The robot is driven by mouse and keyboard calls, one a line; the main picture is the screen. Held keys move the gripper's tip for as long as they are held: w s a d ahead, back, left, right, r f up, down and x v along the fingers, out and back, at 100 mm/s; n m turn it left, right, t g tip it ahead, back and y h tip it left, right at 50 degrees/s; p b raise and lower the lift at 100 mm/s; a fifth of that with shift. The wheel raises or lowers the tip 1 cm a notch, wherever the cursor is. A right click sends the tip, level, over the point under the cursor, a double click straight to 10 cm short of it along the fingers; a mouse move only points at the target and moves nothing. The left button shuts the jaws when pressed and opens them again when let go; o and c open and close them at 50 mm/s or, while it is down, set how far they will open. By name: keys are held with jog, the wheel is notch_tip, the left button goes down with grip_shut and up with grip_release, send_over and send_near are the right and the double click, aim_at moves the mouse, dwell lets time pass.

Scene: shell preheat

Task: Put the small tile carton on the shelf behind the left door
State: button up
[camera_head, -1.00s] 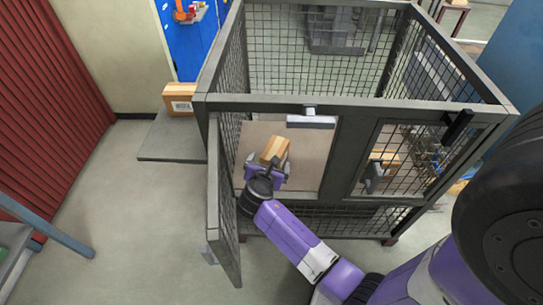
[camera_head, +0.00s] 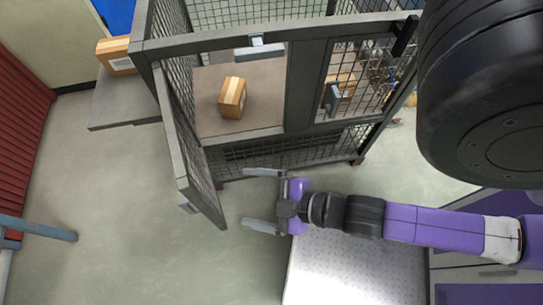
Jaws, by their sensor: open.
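The small tile carton (camera_head: 232,97) is a tan box with a lighter stripe. It stands on the shelf (camera_head: 262,118) inside the mesh cage, behind the open left door. The left door (camera_head: 190,150) is swung outward toward me. My gripper (camera_head: 262,198) is outside the cage, in front of and below the shelf. Its two fingers are spread apart and nothing is between them. The carton is clear of my gripper.
The right door (camera_head: 358,75) is shut, with another carton (camera_head: 342,84) behind its mesh. A labelled carton (camera_head: 117,56) sits on a grey platform (camera_head: 122,102) left of the cage. A blue-grey bar (camera_head: 38,228) is at lower left. Floor between is clear.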

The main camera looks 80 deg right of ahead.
jog(key=s+a+r+m+t+y, duration=0.1)
jog(key=s+r+m, duration=0.3)
jog(key=r, duration=0.6)
jog(key=shift+s+a+r+m+t, duration=0.3)
jog(key=shift+m+t, duration=0.2)
jog(key=shift+m, duration=0.2)
jog(key=shift+w, duration=0.1)
